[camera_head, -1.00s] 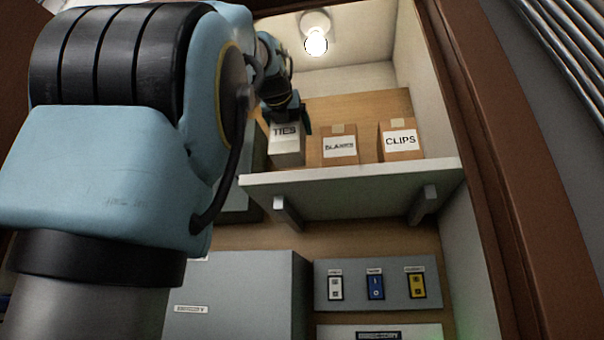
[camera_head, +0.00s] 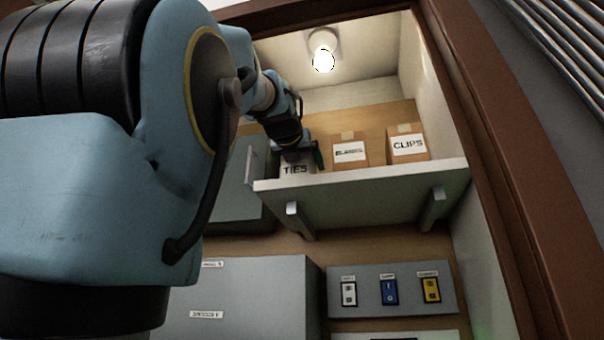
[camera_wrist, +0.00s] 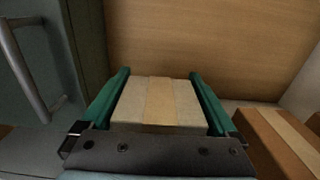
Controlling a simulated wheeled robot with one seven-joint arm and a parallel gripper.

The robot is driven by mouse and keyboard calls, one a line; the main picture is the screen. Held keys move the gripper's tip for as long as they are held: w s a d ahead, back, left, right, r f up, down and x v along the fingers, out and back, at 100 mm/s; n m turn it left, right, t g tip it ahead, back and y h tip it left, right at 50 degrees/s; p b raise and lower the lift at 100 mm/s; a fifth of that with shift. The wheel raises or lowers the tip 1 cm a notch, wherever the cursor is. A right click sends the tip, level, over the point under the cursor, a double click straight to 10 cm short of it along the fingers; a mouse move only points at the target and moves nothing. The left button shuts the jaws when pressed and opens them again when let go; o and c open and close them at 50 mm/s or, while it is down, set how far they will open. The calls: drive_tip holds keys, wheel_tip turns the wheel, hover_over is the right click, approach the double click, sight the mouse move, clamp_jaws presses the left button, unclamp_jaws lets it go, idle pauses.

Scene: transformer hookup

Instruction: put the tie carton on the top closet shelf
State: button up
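The tie carton (camera_head: 297,169), pale with a "TIES" label, is at the left end of the top closet shelf (camera_head: 365,182), low behind its front edge. Whether its base touches the shelf is hidden. In the wrist view its taped top (camera_wrist: 160,100) lies between the two green fingers of my gripper (camera_wrist: 159,85), which sit close along both sides. My gripper appears shut on the carton. In the head view my gripper (camera_head: 300,152) is over the carton and partly covers it.
The blanks carton (camera_head: 350,153) and the clips carton (camera_head: 407,144) stand to the right on the shelf. A grey cabinet with a handle (camera_wrist: 35,75) is close on the left. A lit bulb (camera_head: 323,60) hangs above. A switch panel (camera_head: 390,290) is below.

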drive_tip(key=shift+o, duration=0.2)
drive_tip(key=shift+r, duration=0.2)
drive_tip(key=b+v, duration=0.7)
drive_tip(key=v, duration=0.5)
drive_tip(key=shift+f, duration=0.1)
